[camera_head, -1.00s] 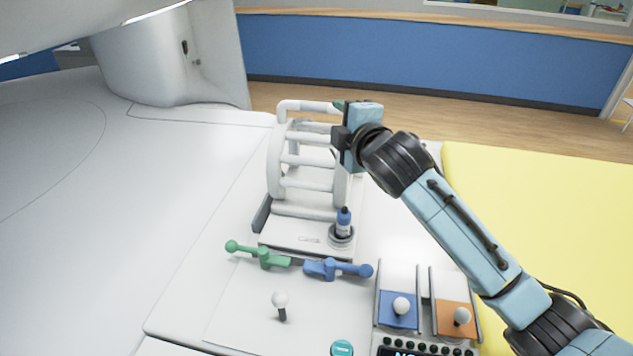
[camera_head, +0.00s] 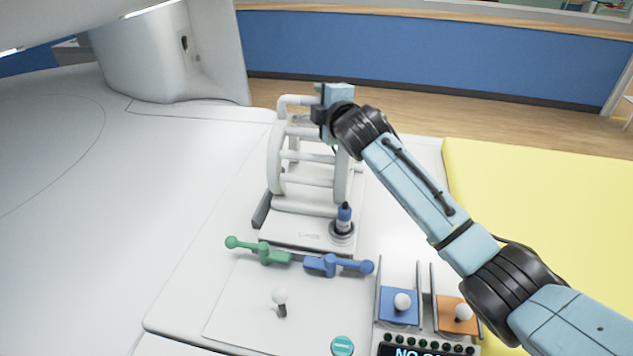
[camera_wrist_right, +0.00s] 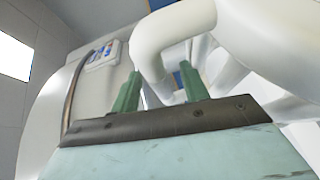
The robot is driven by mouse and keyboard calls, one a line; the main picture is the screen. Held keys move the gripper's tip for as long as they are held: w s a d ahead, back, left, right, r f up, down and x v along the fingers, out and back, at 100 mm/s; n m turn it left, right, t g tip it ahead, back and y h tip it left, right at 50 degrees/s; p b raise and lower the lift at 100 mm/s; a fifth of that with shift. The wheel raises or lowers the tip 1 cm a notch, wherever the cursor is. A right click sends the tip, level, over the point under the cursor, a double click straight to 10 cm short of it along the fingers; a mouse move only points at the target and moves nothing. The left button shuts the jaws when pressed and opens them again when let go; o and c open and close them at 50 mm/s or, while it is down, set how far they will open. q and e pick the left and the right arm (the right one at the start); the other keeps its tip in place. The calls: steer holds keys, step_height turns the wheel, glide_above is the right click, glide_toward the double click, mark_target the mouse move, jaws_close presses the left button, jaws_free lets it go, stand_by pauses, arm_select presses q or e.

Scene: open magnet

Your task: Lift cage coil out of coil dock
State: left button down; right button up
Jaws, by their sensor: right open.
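The white cage coil (camera_head: 275,160), with its rings and rungs, stands upright in the coil dock (camera_head: 290,234), a white base with a dark side edge. A white tube handle (camera_head: 296,100) runs along its top. My right gripper (camera_head: 318,98) is at the right end of this handle and hides part of the coil's top. In the right wrist view my two green fingers (camera_wrist_right: 160,88) are apart. The bent white tube of the coil (camera_wrist_right: 165,45) shows between and beyond them; I cannot tell whether they touch it. My left gripper is not in view.
A green lever (camera_head: 262,254) and a blue lever (camera_head: 335,266) lie in front of the dock. A white knob (camera_head: 280,298) and a control box (camera_head: 425,345) are nearer. A yellow pad (camera_head: 540,210) lies right.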

steer(key=shift+w+a, duration=0.1)
steer(key=shift+w, duration=0.2)
jaws_close()
steer(key=shift+f, duration=0.1)
stand_by(1.0)
steer(key=shift+r, duration=0.3)
